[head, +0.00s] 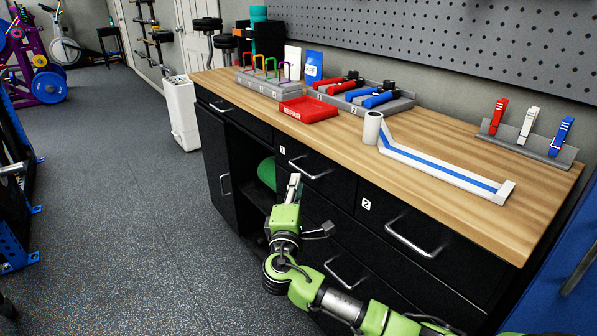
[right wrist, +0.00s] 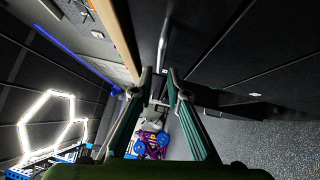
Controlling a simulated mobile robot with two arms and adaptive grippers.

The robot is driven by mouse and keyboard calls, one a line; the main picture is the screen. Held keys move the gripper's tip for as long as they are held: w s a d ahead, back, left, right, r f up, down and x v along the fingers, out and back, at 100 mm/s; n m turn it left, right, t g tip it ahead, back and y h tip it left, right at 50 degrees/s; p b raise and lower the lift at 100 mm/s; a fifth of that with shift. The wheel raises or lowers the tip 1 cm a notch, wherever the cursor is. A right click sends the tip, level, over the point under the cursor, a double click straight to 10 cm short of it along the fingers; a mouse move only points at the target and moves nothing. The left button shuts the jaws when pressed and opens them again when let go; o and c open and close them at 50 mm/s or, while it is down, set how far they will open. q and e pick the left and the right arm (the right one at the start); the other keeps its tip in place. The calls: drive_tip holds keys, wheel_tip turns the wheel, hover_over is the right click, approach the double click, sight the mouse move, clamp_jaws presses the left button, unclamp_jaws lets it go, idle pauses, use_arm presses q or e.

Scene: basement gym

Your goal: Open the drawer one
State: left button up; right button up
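Drawer one is the black drawer front (head: 318,182) under the wooden top, with a white "1" label at its upper left. Its metal bar handle (head: 309,170) runs across it, and the drawer looks closed. My right gripper (head: 295,180) is at the left end of this handle, just below it in the head view. In the right wrist view its two fingers (right wrist: 160,74) are apart with nothing clearly held. A metal bar handle (right wrist: 163,40) shows just beyond the fingertips. I cannot tell whether they touch it. My left gripper is out of view.
Drawer two (head: 385,215) has its own handle to the right. On the wooden top (head: 425,140) stand a red tray (head: 308,109), tool racks and a white-blue holder (head: 440,170). An open shelf with a green ball (head: 267,173) is left of the gripper.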

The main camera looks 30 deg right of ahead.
sight(299, 169)
drive_tip(key=x, duration=0.7)
drive_tip(key=shift+w+d+f+b, duration=0.1)
drive_tip(key=shift+w+b, duration=0.05)
drive_tip(key=shift+b, duration=0.15)
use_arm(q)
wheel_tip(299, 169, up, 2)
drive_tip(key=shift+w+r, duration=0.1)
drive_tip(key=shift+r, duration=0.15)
use_arm(e)
clamp_jaws()
